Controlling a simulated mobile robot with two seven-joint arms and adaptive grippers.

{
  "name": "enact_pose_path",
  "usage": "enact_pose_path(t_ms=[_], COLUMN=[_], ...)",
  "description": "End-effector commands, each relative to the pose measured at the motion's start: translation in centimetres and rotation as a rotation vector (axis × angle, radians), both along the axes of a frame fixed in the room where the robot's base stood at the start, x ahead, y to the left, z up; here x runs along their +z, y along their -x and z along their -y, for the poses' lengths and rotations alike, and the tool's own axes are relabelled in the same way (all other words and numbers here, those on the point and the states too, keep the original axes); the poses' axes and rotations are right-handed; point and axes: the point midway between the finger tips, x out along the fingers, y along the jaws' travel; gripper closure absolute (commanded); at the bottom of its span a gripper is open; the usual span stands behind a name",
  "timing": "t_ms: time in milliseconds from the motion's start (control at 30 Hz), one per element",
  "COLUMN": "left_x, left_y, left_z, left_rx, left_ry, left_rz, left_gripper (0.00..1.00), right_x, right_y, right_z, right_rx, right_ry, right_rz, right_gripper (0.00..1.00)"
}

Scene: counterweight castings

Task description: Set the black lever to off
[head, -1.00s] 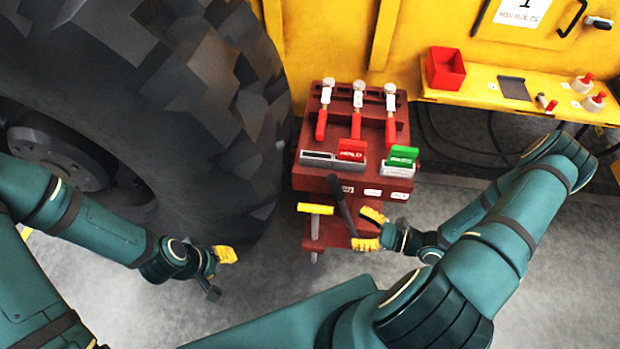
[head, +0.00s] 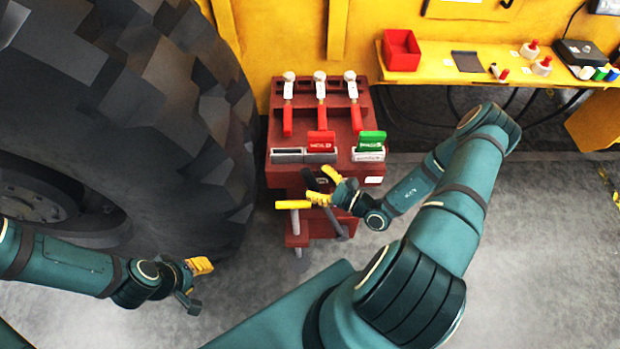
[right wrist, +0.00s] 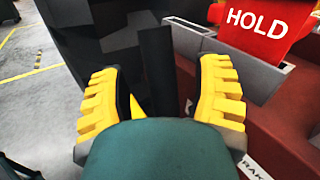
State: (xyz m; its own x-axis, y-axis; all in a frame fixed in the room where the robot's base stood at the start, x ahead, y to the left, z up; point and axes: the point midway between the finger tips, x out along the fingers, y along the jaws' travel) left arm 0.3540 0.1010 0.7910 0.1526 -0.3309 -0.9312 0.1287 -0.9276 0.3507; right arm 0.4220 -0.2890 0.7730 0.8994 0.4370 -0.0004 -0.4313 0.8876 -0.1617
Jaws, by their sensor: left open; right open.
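The black lever (head: 310,180) is on the front of the dark red stand (head: 279,178), tilted and partly hidden behind my right gripper. My right gripper (head: 326,187) is open, its yellow fingers at the lever in the head view. In the right wrist view the dark bar of the lever (right wrist: 157,72) stands between the two open fingers of the gripper (right wrist: 165,90), with visible gaps on both sides. I cannot tell whether it touches either finger pad. My left gripper (head: 194,280) is open and empty, low at the left near the tyre.
A yellow-topped T-handle (head: 292,204) sits just left of the lever. A red HOLD tag (right wrist: 256,22) and a green tag (head: 371,138) stand in holders above, below several red-handled clamps. The large tyre (head: 165,110) fills the left. Grey floor is clear at right.

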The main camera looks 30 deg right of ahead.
Motion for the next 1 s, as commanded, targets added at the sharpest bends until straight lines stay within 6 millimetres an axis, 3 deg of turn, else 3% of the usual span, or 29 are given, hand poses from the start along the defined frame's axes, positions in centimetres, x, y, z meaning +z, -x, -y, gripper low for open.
enact_pose_path(t_ms=[200,567,700,767,1000], left_x=[-0.1,-0.1,-0.1,-0.1,-0.1], left_y=[0.1,0.1,0.1,0.0,0.0], left_z=[0.0,0.0,0.0,0.0,0.0], left_rx=[-0.001,-0.001,0.0,0.0,0.0], left_ry=[0.0,0.0,0.0,0.0,0.0], left_rz=[-0.002,-0.002,-0.001,-0.001,-0.001], left_gripper=[0.57,0.57,0.57,0.57,0.57], right_x=[0.0,0.0,0.0,0.0,0.0], right_y=[-1.9,-2.2,-2.2,-2.2,-2.2], right_z=[-0.9,-1.1,-1.1,-1.1,-1.1], right_rx=[0.001,0.001,0.001,0.001,0.001], right_ry=[0.001,0.001,0.0,0.0,0.0], right_rz=[0.001,0.0,0.0,0.0,0.001], right_gripper=[0.36,0.35,0.84,1.0,1.0])
